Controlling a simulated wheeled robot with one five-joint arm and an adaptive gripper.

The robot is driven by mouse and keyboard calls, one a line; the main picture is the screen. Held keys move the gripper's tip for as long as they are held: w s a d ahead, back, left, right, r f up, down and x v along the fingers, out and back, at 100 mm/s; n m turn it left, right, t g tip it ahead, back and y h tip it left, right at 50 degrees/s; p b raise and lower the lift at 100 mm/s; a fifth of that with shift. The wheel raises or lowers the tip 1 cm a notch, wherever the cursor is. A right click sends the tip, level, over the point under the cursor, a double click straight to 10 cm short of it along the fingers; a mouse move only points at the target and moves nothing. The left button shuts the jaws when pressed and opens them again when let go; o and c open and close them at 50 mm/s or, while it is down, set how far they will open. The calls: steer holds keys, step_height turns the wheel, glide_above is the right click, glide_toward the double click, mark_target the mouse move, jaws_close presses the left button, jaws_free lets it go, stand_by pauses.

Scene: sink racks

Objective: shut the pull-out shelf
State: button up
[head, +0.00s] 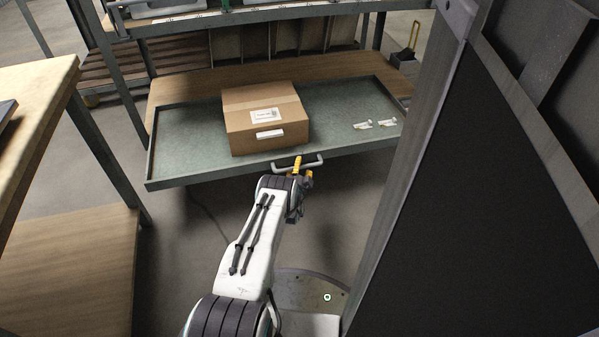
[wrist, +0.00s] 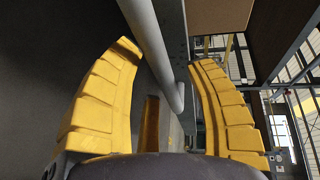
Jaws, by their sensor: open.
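The pull-out shelf (head: 189,142) is a green-grey tray with a low rim, standing out from the rack towards me. A grey bar handle (head: 311,162) is on its front edge. My gripper (head: 300,168) with yellow fingers is at the handle, partly hidden by my wrist in the head view. In the wrist view my gripper (wrist: 165,55) is open, one yellow finger on each side of the handle bar (wrist: 150,42). The bar passes between the fingers; no firm contact shows.
A cardboard box (head: 266,118) sits on the shelf, with small labelled items (head: 376,124) to its right. A wooden-topped table (head: 36,88) stands on the left. A large dark panel (head: 470,190) stands close on the right. Bare floor (head: 190,225) lies below the shelf.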

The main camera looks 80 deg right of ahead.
steer(key=shift+d, duration=0.25)
steer(key=shift+c, duration=0.4)
jaws_close()
